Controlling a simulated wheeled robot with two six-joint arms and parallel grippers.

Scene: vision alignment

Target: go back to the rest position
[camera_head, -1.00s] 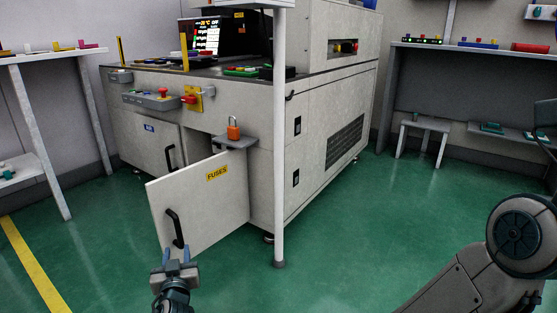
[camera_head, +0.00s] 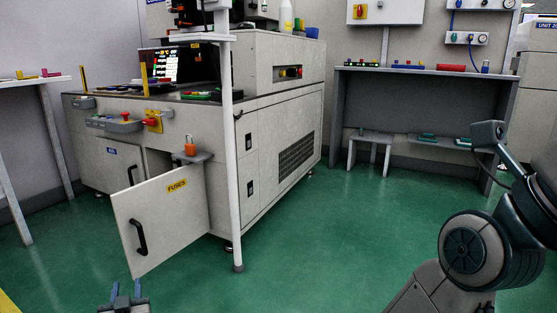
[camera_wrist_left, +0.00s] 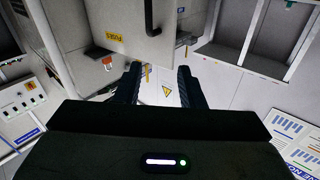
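My left gripper (camera_head: 125,291) is at the bottom edge of the head view, below the FUSES door, and no longer at its handle. In the left wrist view its two dark fingers (camera_wrist_left: 158,88) stand apart with nothing between them. The FUSES door (camera_head: 172,215) of the grey machine stands open, with a black handle (camera_head: 138,237); the door also shows in the left wrist view (camera_wrist_left: 120,20). My right arm shows at the right of the head view, but I do not see its gripper.
The grey machine (camera_head: 280,120) has an orange padlock (camera_head: 191,148) on a small shelf above the door. A white post (camera_head: 232,150) stands before it. A bench (camera_head: 415,72) and a low stool (camera_head: 370,140) are at the back right. Green floor (camera_head: 330,230) between is clear.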

